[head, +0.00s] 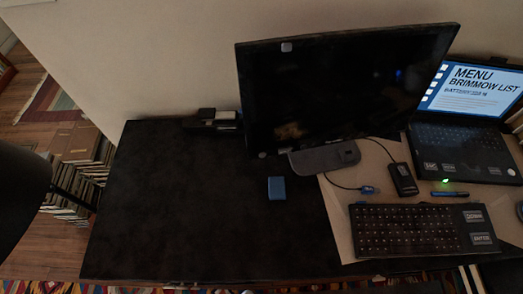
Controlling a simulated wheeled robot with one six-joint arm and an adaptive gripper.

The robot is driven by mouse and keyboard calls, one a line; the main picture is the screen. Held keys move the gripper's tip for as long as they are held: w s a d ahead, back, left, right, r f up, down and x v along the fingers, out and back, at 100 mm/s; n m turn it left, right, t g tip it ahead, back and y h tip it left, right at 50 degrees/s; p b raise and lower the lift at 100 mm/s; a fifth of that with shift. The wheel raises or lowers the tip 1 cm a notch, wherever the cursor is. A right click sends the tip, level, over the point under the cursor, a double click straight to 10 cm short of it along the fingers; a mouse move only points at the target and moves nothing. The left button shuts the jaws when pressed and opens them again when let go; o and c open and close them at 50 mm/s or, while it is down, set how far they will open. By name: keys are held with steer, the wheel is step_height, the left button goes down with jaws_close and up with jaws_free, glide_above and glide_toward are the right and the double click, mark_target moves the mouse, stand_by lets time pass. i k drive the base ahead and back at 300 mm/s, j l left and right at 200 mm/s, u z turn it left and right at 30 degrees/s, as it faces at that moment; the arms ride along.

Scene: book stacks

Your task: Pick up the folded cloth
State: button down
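A small blue rectangular thing (277,188) lies flat on the black desk (180,215), below the monitor's foot and left of the brown mat. It may be the folded cloth; it is too small to tell its material. No other cloth stands out on the desk. My gripper is not in view. A dark rounded shape at the left edge may be part of my arm, but I cannot tell.
A monitor (340,90) stands behind the blue thing. Small dark items (215,119) sit at the back. The desk's left half is clear.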

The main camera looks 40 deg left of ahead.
mark_target(276, 185)
steer(key=u, duration=1)
